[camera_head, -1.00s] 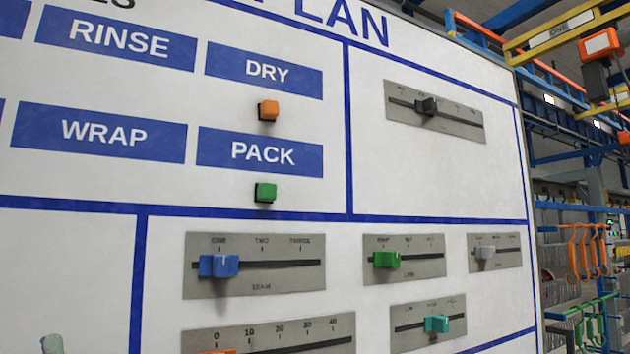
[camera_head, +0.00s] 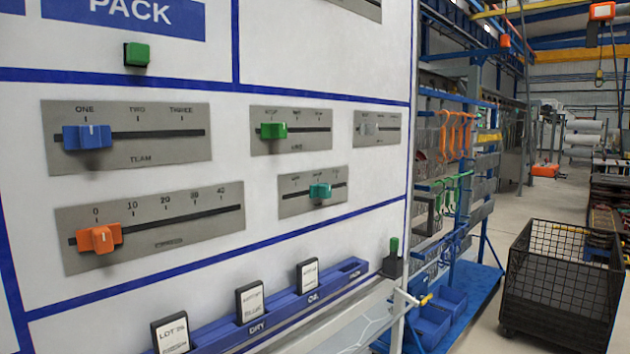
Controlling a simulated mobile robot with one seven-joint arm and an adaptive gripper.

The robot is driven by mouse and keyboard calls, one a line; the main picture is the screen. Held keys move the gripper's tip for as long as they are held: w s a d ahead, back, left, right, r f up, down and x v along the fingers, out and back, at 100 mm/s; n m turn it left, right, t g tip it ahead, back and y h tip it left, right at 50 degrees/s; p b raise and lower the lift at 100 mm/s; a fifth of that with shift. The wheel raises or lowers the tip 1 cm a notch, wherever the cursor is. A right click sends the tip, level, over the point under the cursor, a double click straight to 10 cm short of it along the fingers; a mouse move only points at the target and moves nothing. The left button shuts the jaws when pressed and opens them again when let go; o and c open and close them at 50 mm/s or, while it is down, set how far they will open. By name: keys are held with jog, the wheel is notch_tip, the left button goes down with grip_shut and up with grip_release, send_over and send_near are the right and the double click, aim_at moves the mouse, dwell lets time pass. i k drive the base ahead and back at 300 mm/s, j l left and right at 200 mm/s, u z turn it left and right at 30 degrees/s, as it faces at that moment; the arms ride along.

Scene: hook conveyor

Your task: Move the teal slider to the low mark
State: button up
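The teal slider (camera_head: 320,191) sits on a grey plate (camera_head: 290,208) low on the white board, right of centre in the head view. The slider's knob is near the middle of its dark slot. Small marks are printed above the slot, but their words are too small to read. My gripper is not in view.
Nearby on the board are a green slider (camera_head: 273,130), a pale grey slider (camera_head: 370,129), a blue slider (camera_head: 87,136) and an orange slider (camera_head: 99,238). A blue rail (camera_head: 225,335) with cards juts out below. A black mesh cart (camera_head: 562,280) stands on the floor at right.

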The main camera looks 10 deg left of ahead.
aim_at(323, 190)
jog(key=i+l, duration=0.75)
jog(key=l, duration=0.1)
